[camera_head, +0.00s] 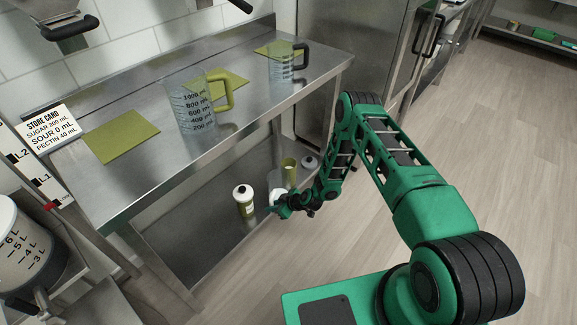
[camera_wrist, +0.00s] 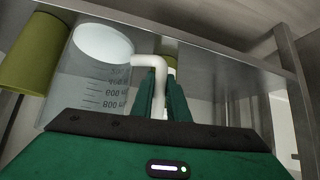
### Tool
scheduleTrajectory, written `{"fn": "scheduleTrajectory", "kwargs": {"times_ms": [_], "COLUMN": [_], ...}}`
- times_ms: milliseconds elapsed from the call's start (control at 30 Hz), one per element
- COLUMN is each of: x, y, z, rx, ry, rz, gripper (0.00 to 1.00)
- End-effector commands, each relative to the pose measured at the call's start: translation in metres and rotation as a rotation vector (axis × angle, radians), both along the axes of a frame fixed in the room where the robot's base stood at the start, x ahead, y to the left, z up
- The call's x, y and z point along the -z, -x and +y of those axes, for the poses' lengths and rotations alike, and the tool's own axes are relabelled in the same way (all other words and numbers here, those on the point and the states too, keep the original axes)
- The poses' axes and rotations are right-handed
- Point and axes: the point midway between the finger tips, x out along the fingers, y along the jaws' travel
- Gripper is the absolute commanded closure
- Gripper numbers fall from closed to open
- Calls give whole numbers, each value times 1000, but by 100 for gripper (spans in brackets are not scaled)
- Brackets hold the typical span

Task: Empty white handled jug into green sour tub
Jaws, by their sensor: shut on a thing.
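My gripper (camera_head: 284,203) is down at the lower shelf of the steel table, and its fingers (camera_wrist: 165,98) are closed on the white handle (camera_wrist: 152,62) of a clear graduated jug (camera_wrist: 92,75). An olive-green cylinder (camera_head: 290,170) stands close behind; a similar olive cylinder (camera_wrist: 32,55) is beside the jug in the wrist view. I cannot tell whether it is the green sour tub.
The tabletop holds an olive-handled jug (camera_head: 196,105), a dark-handled jug (camera_head: 283,66) and an olive mat (camera_head: 121,136). A white-capped bottle (camera_head: 243,203) stands on the lower shelf (camera_head: 205,235). The floor (camera_head: 500,170) at right is clear.

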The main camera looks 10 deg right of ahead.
Motion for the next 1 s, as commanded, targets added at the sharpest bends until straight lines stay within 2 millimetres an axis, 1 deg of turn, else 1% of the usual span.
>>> {"fn": "scheduleTrajectory", "kwargs": {"times_ms": [400,500,667,767,1000], "x": [-40,-47,-51,-50,-50], "y": [-1,-1,1,8,33], "z": [1,1,1,1,0], "rx": [-1,-1,-1,-1,-1], "ry": [-1,-1,-1,-2,-2], "rz": [-1,-1,1,4,3], "gripper": [100,100,100,100,100]}}
